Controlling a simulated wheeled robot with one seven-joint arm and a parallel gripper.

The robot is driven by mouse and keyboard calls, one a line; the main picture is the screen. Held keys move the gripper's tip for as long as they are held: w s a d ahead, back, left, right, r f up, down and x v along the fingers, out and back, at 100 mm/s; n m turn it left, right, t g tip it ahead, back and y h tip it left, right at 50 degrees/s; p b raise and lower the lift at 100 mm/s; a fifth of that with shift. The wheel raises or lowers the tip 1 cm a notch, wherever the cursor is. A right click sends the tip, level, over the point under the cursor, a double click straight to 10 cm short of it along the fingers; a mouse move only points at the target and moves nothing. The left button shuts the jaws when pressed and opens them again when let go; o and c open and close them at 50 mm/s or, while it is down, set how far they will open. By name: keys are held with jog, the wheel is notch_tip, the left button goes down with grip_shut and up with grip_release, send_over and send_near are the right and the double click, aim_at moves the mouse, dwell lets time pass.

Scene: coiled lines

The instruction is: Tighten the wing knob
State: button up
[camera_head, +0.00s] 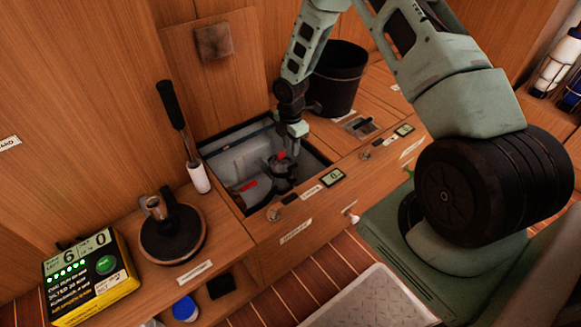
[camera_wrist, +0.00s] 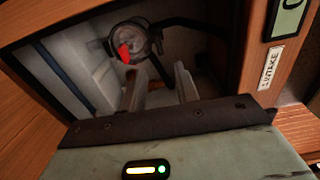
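An open locker (camera_head: 225,160) in the wooden bench holds a dark round fitting (camera_head: 281,170) with a red part on top. In the wrist view the round fitting (camera_wrist: 148,38) has a clear or grey top and a red tab (camera_wrist: 124,53). I cannot tell for sure whether this red tab is the wing knob. My gripper (camera_head: 295,146) points down into the locker, just above the fitting. In the wrist view my gripper (camera_wrist: 159,88) has its two pale fingers apart with nothing between them. The fitting lies beyond the fingertips, not touching them.
A second red handle (camera_head: 245,185) lies lower left in the locker. Locker walls surround my gripper closely. A black bucket (camera_head: 338,78) stands behind right.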

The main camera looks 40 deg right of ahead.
aim_at(291, 166)
notch_tip(291, 166, down, 9)
jog(key=shift+r+b, duration=0.1)
jog(key=shift+b, duration=1.05)
grip_shut()
